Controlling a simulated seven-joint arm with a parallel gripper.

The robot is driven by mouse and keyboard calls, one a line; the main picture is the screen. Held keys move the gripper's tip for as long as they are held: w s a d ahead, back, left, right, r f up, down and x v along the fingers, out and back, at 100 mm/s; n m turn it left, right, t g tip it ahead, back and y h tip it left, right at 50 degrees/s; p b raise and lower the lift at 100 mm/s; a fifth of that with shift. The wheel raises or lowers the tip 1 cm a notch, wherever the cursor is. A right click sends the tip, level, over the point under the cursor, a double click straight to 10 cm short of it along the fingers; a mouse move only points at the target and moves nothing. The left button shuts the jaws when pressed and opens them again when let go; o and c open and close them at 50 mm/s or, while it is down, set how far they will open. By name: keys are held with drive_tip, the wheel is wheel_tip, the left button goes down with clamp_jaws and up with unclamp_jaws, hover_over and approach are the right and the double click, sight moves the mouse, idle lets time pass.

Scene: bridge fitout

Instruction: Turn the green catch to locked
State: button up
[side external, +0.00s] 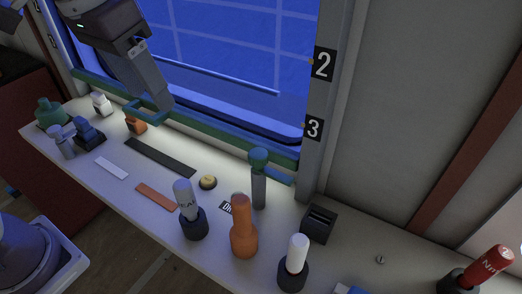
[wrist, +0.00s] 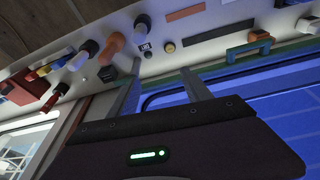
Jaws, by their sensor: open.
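What looks like the green catch (side external: 259,157) has a teal-green head on a grey upright stem. It stands at the right end of the green window rail (side external: 222,144), near the post marked 3. A grey stem that seems to be part of it shows small in the wrist view (wrist: 136,66). Its locked or unlocked position cannot be told. My gripper (side external: 160,103) is well to its left, in front of the window by a green U-shaped handle (side external: 134,113). In the wrist view my gripper (wrist: 160,90) has its two fingers wide apart with nothing between them.
A yellow button (side external: 208,181) and a black slotted box (side external: 319,223) flank the catch. Several small items crowd the left end.

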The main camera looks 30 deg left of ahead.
drive_tip(key=w+d+f+g, duration=0.2)
drive_tip(key=w+d+f, duration=0.2)
drive_tip(key=w+d, duration=0.4)
drive_tip(key=m, duration=0.1)
hover_over(258, 154)
drive_tip(key=f, duration=0.3)
drive_tip(key=shift+s+a+g+y, duration=0.1)
drive_tip(key=shift+a+g+y, duration=0.2)
drive_tip(key=shift+g, duration=0.1)
drive_tip(key=f, duration=0.7)
drive_tip(key=shift+d+f, duration=0.25)
drive_tip(key=shift+f, duration=0.1)
clamp_jaws()
